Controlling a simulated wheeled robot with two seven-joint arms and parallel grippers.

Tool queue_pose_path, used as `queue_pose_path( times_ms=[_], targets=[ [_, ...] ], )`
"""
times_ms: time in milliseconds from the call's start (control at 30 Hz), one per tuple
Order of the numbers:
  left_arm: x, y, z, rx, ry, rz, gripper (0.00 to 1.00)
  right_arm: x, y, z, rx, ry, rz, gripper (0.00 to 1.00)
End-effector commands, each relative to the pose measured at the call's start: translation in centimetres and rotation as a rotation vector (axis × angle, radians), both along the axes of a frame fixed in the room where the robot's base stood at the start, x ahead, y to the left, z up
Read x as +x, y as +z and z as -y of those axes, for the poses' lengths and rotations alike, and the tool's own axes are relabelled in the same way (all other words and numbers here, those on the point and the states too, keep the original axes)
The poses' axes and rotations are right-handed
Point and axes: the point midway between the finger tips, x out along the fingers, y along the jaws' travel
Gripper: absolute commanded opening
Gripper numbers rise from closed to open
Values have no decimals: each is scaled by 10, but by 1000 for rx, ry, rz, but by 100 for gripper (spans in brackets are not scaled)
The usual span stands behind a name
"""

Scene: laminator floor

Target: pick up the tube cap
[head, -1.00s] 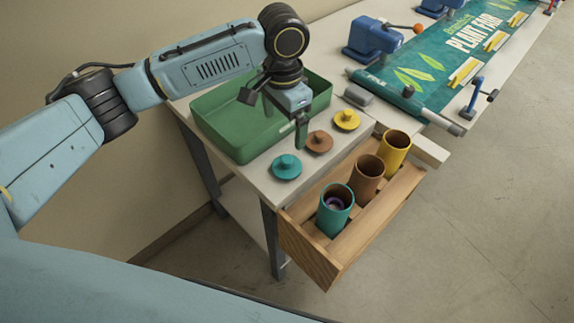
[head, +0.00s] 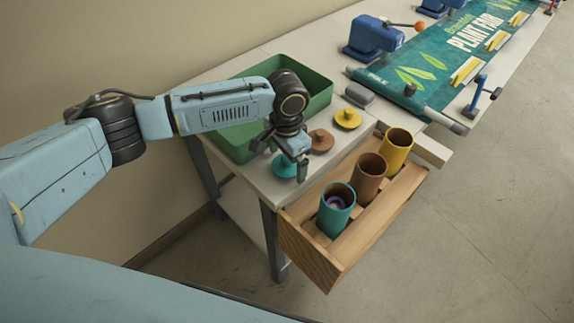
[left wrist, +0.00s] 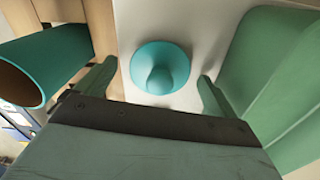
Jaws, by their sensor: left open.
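The teal tube cap (head: 284,166) lies on the table corner, a round disc with a knob on top, partly hidden by my left gripper in the head view. In the left wrist view the teal cap (left wrist: 160,68) sits between and beyond the two open fingers, not gripped. My left gripper (head: 297,170) is open and empty, just above and beside the cap. A brown cap (head: 321,140) and a yellow cap (head: 348,118) lie farther back on the table. My right gripper is not in view.
A wooden rack at the table's edge holds teal (head: 336,207), brown (head: 369,176) and yellow (head: 396,149) tubes. A green tray (head: 320,98) stands behind the arm.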

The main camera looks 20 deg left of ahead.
Motion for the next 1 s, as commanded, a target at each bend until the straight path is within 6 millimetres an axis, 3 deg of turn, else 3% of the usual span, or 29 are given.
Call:
queue_pose_path(
  times_ms=[200,567,867,1000],
  targets=[
    [0,-1,0,0,0,0,94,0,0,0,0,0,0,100],
    [0,0,0,0,0,0,47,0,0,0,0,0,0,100],
    [0,1,0,0,1,0,46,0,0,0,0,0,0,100],
    [1,16,0,0,1,1,46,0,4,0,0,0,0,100]
  ],
)
